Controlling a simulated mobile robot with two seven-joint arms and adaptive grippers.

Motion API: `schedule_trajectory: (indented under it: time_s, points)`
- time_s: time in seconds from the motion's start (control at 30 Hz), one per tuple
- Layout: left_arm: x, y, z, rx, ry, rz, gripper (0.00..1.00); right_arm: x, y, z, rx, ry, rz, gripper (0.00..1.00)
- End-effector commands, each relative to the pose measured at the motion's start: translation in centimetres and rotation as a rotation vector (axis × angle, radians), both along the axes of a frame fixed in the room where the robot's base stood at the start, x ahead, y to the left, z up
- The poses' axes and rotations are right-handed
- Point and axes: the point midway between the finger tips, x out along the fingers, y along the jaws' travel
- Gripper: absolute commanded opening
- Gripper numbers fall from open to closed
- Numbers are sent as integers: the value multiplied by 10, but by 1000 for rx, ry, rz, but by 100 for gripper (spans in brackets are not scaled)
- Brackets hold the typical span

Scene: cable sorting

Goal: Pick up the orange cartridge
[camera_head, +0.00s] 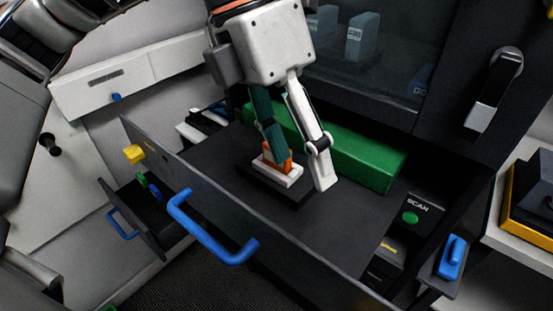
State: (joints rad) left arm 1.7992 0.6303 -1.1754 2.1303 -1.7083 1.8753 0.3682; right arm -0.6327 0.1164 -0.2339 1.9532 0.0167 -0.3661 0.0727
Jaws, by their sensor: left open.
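The orange cartridge (270,161), with a white lower part, stands on a small black base (272,193) inside the open drawer (215,165). My left gripper (303,168) comes down from the top of the view and is open. Its dark green finger is right at the cartridge and hides part of its upper side. Its white finger is to the right of the cartridge, with a gap between them. I cannot tell whether the green finger touches the cartridge. My right gripper is not in view.
A long green block (350,155) lies behind the gripper along the drawer's back. A scan panel with a green button (410,217) is at right. The drawer floor left of the cartridge is clear.

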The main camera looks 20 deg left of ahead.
Motion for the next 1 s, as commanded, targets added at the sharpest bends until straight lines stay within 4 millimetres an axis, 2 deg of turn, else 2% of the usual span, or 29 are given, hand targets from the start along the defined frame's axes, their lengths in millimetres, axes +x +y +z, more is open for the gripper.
schedule_trajectory:
  time_s: [0.1, 0.3, 0.67, 1.0]
  points:
    - [25, 28, 2, 132, -114, 166, 56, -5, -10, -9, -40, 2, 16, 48]
    - [44, 52, 9, 221, -205, 324, 56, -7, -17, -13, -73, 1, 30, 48]
    - [54, 51, -19, 229, -211, 338, 56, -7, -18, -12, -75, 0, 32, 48]
    - [69, 46, -59, 229, -209, 336, 56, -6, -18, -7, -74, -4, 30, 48]
